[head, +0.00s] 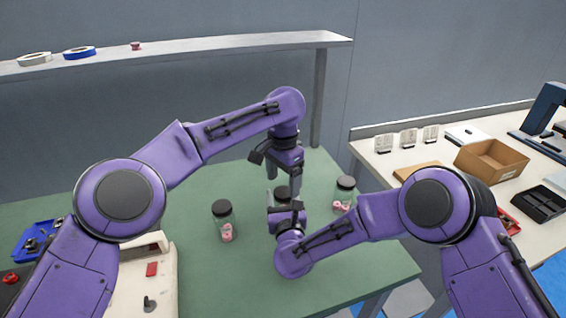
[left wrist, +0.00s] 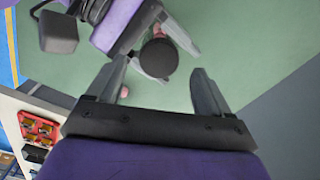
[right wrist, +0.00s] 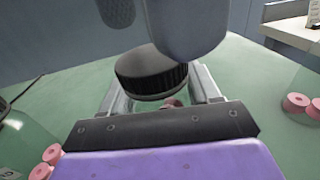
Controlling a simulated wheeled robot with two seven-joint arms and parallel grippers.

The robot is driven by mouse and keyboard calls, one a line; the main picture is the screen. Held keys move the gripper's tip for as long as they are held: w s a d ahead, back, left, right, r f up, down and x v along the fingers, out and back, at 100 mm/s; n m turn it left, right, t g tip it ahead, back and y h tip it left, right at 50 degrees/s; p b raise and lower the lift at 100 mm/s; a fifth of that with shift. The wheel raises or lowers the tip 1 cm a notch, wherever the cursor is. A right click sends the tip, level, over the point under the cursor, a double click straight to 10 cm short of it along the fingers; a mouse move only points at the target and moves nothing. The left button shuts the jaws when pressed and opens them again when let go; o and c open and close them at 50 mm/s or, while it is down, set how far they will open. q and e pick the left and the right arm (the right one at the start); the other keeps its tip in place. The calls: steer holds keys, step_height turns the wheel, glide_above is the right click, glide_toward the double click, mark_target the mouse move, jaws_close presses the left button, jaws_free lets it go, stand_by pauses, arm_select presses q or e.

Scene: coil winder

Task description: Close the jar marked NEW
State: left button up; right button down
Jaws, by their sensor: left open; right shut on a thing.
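A clear jar with a black lid (head: 283,192) stands in the middle of the green table, mostly hidden by my grippers. My right gripper (head: 285,205) is shut around this jar's body, below the lid. In the right wrist view the lid (right wrist: 152,72) sits over the jar mouth and looks slightly tilted; I cannot tell whether it is seated. My left gripper (head: 283,177) is open above the lid, pointing down. In the left wrist view the lid (left wrist: 158,59) lies beyond the open fingers, apart from them. No NEW marking is readable.
Two other black-lidded jars with pink pieces stand on the table, one at the left (head: 223,222) and one at the right (head: 344,195). A shelf (head: 200,48) runs behind. A beige machine (head: 148,280) is at front left, and a side table holds a cardboard box (head: 491,161).

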arm_select(q)
step_height(320, 180, up, 10)
steer(key=shift+f, duration=0.25)
arm_select(e)
steer(key=shift+c, duration=0.8)
jaws_free()
arm_select(q)
step_height(320, 180, down, 2)
steer(key=shift+f+b, duration=0.2)
steer(key=shift+b, duration=0.95)
arm_select(e)
steer(key=s, duration=0.3)
steer(key=s+d, duration=0.1)
steer(key=s, duration=0.6)
steer(key=shift+s+d, duration=0.25)
steer(key=shift+d, duration=0.05)
